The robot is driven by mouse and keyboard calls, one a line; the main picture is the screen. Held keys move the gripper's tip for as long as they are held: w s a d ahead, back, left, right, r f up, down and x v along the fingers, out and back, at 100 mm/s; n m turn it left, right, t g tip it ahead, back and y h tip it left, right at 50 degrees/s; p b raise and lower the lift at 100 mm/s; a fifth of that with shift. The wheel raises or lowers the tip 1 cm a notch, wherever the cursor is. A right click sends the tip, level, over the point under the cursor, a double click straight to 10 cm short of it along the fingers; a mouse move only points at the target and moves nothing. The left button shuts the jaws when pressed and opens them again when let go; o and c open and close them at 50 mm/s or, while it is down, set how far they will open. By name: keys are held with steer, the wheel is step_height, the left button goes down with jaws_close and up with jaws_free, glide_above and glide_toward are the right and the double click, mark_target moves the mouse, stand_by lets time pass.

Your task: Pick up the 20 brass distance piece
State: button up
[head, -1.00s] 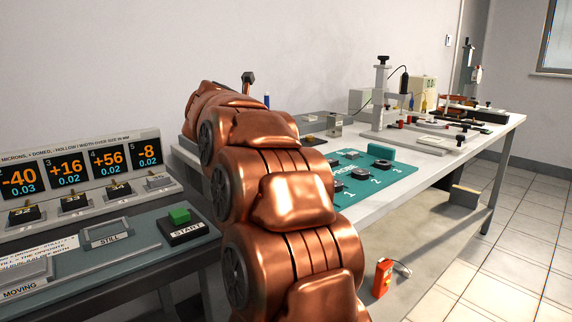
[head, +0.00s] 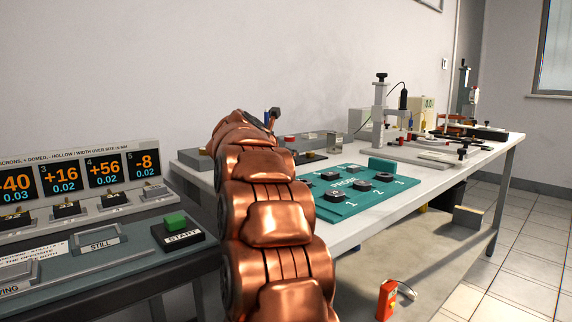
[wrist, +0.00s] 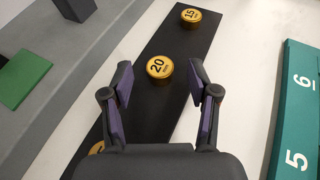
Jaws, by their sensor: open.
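The brass distance piece marked 20 (wrist: 160,67) is a round gold disc in the wrist view, lying on a long black strip (wrist: 150,40). My gripper (wrist: 164,82) is open, with its two purple-padded fingers either side of the line to the disc. The disc appears just beyond and between the fingertips; nothing is held. A second brass disc marked 15 (wrist: 191,15) lies farther up the strip. Part of a third brass disc (wrist: 97,148) shows by the left finger's base. In the head view my arm hides most of the strip.
A teal board (wrist: 300,110) with white numbers lies right of the strip, with bare pale tabletop between. A green block (wrist: 22,78) and a dark block (wrist: 75,8) are at left. In the head view the teal PROBE board (head: 365,190) holds several dark pieces.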

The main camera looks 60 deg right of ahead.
steer(key=shift+w+d+f, duration=0.15)
steer(key=shift+d+f, duration=0.15)
steer(key=shift+d, duration=0.3)
jaws_close()
